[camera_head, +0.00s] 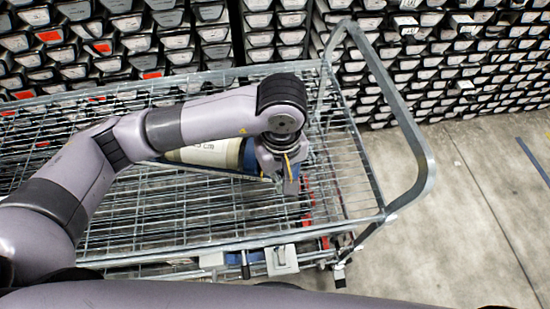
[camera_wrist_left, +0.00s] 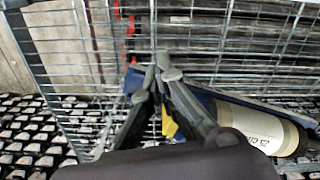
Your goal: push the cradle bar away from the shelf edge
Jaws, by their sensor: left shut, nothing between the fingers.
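A cream core liner (camera_head: 213,153) with a blue end lies on the wire shelf (camera_head: 160,215), partly covered by my left arm. A narrow blue bar, which looks like the cradle bar (camera_head: 215,174), runs along its near side. In the left wrist view the cradle bar (camera_wrist_left: 255,102) runs beside the liner (camera_wrist_left: 262,128), and a blue piece shows left of the fingertips. My left gripper (camera_head: 291,186) points down at the right end of the liner. Its fingertips (camera_wrist_left: 160,72) are together and empty. I cannot tell whether they touch the bar. My right gripper is out of view.
A bent metal handle (camera_head: 405,125) rises at the cart's right end. Racks of stacked trays (camera_head: 450,60) stand behind. The concrete floor (camera_head: 475,200) at right is clear.

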